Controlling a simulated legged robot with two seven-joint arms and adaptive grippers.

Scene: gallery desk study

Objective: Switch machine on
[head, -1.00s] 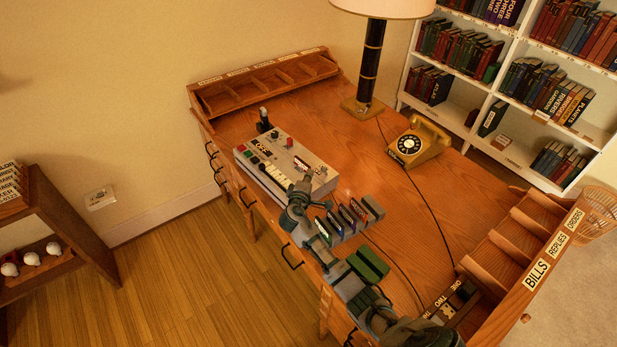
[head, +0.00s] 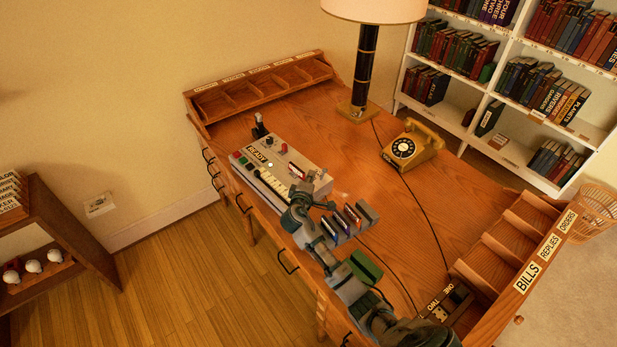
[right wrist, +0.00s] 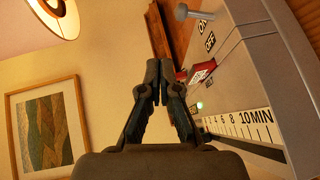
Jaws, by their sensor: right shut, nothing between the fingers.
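The machine (head: 305,160) is a pale grey box with buttons on the desk's left part. Its sign reads READY (head: 257,154) and a small green lamp (head: 270,165) is lit. In the right wrist view, a red switch (right wrist: 202,72) sits on the machine's face near an OFF label; the lamp (right wrist: 199,106) glows green there. My right gripper (head: 318,177) is over the machine's near right end. In the right wrist view its fingertips (right wrist: 160,72) are together and empty, just left of the red switch; contact cannot be told. My left gripper is not in view.
Upright cards in a rack (head: 350,218) and a green block (head: 364,268) lie near my right arm. A yellow telephone (head: 412,145) and a lamp (head: 366,75) stand farther back. Wooden sorters (head: 262,82) line the desk ends. The middle of the desk is clear.

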